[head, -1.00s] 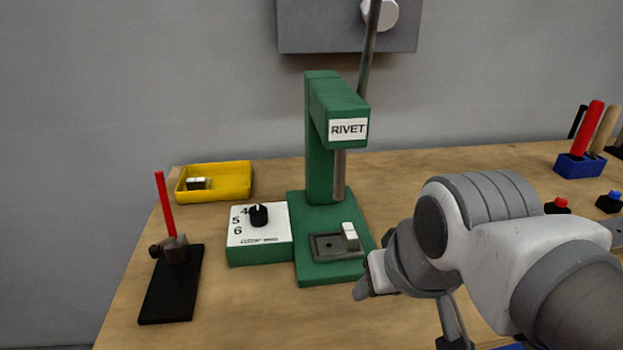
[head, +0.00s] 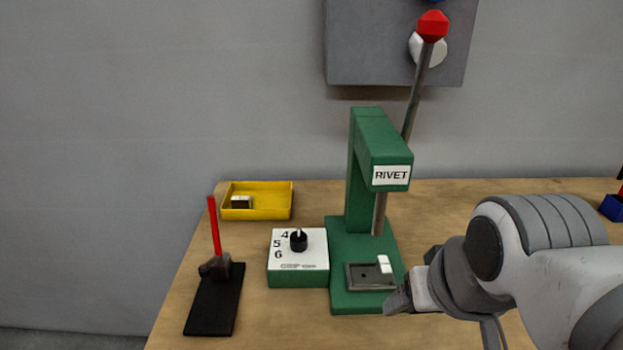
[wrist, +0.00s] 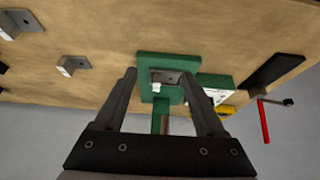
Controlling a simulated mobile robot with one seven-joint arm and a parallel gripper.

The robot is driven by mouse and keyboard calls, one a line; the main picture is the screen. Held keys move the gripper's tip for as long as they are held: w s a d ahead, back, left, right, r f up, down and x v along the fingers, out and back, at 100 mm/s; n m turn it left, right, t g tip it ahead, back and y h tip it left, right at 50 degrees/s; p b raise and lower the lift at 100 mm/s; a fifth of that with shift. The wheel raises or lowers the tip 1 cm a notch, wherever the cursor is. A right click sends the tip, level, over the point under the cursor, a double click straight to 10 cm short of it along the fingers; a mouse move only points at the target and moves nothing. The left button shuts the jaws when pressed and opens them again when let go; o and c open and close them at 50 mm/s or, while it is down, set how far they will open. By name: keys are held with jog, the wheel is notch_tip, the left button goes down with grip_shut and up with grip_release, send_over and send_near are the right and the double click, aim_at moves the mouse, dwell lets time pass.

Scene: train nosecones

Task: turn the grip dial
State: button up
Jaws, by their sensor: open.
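The grip dial is a black knob (head: 298,240) on the white top of a green box (head: 299,279), with 4, 5 and 6 printed to its left. Its white pointer mark is at the top of the knob. The box stands left of the green rivet press (head: 365,218). My gripper (head: 398,300) is to the right of the box, by the press's front right corner, apart from the dial. In the wrist view my gripper (wrist: 165,78) is open and empty, with the press base (wrist: 146,65) beyond its fingers. The dial itself is not clear there.
A black stand with a red lever (head: 214,228) is left of the box. A yellow tray (head: 276,203) with a small block is behind it. The press's red-tipped lever (head: 432,26) rises in front of a grey wall panel (head: 362,42). Table in front of the box is clear.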

jog(key=w+a+r+g+p, duration=0.1)
jog(key=w+r+p, duration=0.1)
jog(key=r+p, duration=1.15)
jog(key=w+a+r+p, duration=0.1)
jog(key=w+r+p, duration=0.2)
jog(key=r+p, duration=1)
jog(key=m+g, duration=0.2)
jog(key=g, duration=0.3)
send_over(299, 237)
notch_tip(299, 237, down, 15)
notch_tip(299, 237, down, 17)
jog(key=shift+r+p, duration=0.1)
jog(key=shift+p, duration=0.2)
grip_shut()
